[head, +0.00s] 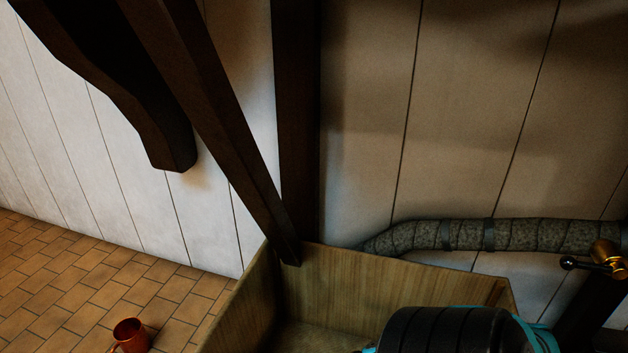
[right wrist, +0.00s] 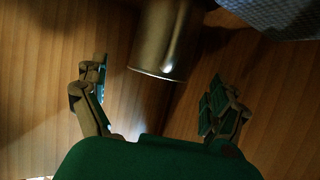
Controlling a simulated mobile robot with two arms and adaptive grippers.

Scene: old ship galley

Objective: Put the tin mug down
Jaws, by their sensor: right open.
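In the right wrist view a dull metal cylinder, which looks like the tin mug (right wrist: 166,38), lies ahead between the lines of my right gripper's fingers. Its top end is cut off by the picture edge, and no handle shows. My right gripper (right wrist: 157,74) is open, with clear gaps between both fingers and the metal. In the head view a copper-red mug (head: 131,336) stands on the tiled floor at the lower left; I cannot tell whether it is the tin mug. My left gripper is not in view.
A wooden bin (head: 385,278) stands against the planked wall, with my dark arm above its right part. Dark beams (head: 205,90) cross the upper left. A wrapped pipe (head: 480,236) and brass valve (head: 605,258) are at the right. The tiled floor (head: 90,285) is mostly clear.

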